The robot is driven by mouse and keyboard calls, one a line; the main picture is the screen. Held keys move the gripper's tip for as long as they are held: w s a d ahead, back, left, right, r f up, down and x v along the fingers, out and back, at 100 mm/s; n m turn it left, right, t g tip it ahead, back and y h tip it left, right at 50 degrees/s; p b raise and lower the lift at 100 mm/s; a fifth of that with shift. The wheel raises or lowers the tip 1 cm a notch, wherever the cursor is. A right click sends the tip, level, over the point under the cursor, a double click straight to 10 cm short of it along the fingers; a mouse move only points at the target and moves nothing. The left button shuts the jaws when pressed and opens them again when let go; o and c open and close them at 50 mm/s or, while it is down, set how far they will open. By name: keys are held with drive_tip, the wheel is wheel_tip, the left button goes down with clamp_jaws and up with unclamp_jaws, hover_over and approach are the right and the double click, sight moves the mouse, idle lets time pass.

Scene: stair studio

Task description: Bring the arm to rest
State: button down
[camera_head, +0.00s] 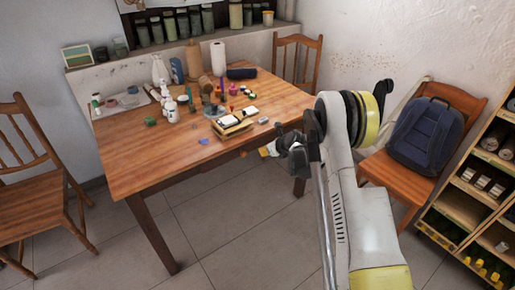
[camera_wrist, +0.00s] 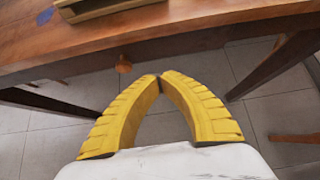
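My arm (camera_head: 345,190) reaches up from the bottom of the head view and bends over at the table's right front side. My gripper (camera_wrist: 160,77) has two yellow ridged fingers whose tips meet, with nothing seen between them. In the head view the gripper (camera_head: 268,150) is small and partly hidden behind my dark wrist joint, beside the table's front edge. In the wrist view the fingers point toward the wooden table (camera_wrist: 200,22) edge and appear apart from it. A round wooden knob (camera_wrist: 123,65) shows under the edge, left of the fingertips.
The table (camera_head: 140,165) holds bottles, jars and a small wooden tray (camera_head: 235,129) near its front edge. A chair with a blue backpack (camera_head: 425,135) and a shelf (camera_head: 465,205) stand right of my arm. Another chair (camera_head: 35,200) is at left. Tiled floor (camera_head: 220,220) in front is clear.

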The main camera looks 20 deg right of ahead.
drive_tip(key=s+a+r+n+g+h+p, duration=0.1)
drive_tip(key=s+a+r+n, duration=0.2)
drive_tip(key=s+r+n, duration=0.8)
drive_tip(key=s+a+r+n+p, duration=0.1)
drive_tip(key=s+a+r+n, duration=0.25)
drive_tip(key=s+r, duration=0.8)
drive_tip(key=s+a+r+n+h, duration=0.1)
drive_tip(key=s+r+n, duration=0.2)
drive_tip(key=s+n, duration=0.6)
drive_tip(key=s+a+r+n+g+h, duration=0.1)
drive_tip(key=s+a+r+n, duration=0.1)
drive_tip(key=s+n, duration=0.7)
drive_tip(key=s+r, duration=0.1)
drive_tip(key=s, duration=0.3)
drive_tip(key=shift+r, duration=0.4)
